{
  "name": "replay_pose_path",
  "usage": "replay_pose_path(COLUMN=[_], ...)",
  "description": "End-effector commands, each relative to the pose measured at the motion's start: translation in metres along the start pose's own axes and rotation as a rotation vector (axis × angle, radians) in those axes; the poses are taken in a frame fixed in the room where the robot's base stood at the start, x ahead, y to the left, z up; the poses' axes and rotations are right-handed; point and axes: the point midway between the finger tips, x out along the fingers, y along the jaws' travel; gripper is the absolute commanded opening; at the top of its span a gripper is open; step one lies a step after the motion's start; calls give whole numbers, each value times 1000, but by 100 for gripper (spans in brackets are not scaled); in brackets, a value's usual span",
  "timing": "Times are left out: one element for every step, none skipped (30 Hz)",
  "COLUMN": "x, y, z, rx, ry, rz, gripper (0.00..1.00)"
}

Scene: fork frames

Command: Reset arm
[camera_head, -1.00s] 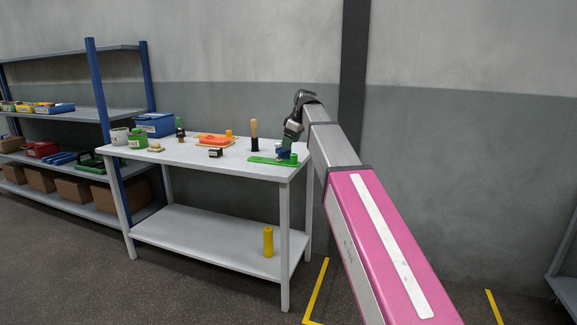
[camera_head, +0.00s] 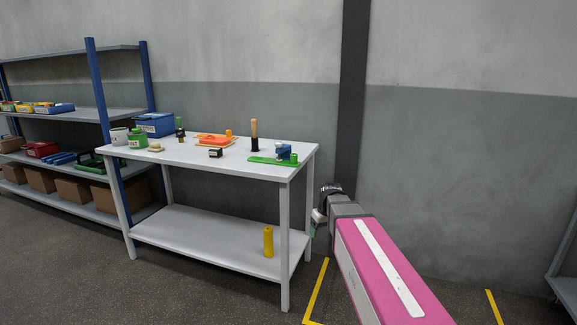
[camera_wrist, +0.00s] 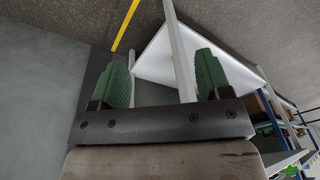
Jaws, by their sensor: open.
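My arm reaches forward in the head view, to the right of the white table (camera_head: 225,160). My gripper (camera_head: 315,228) is small and partly hidden there, below the tabletop level and just off the table's right end. In the wrist view my gripper (camera_wrist: 160,80) shows two green fingers wide apart with nothing between them. Beyond the fingers are a table leg and the table's pale lower shelf (camera_wrist: 165,55).
On the tabletop stand a green tray (camera_head: 270,161) with a blue item (camera_head: 283,151), a wooden-handled tool (camera_head: 254,135), an orange tray (camera_head: 214,140) and a blue bin (camera_head: 155,124). A yellow bottle (camera_head: 268,241) stands on the lower shelf. Blue-posted shelving (camera_head: 97,90) is at left.

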Motion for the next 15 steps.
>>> replay_pose_path(x=[14, 22, 31, 38, 44, 53, 59, 65, 71, 76, 80, 85, 89, 91, 94], y=[0, 0, 0, 0, 1, 1, 1, 1, 0, 0, 0, -1, -1, -2, -2], z=[26, 36, 50, 61, 72, 86, 97, 107, 120, 130, 138, 148, 155, 160, 167], rx=[43, 70, 104, 131, 156, 190, 215, 240, 271, 292, 312, 336, 352, 367, 383], ry=[-17, -25, -35, -43, -50, -61, -68, -74, -83, -90, -95, -101, -105, -109, -113], rz=[7, 11, 17, 21, 27, 34, 39, 44, 50, 55, 60, 66, 69, 73, 77], gripper=[71, 71, 71, 71, 71, 71, 71, 71, 71, 71, 71, 71, 71, 71, 71])
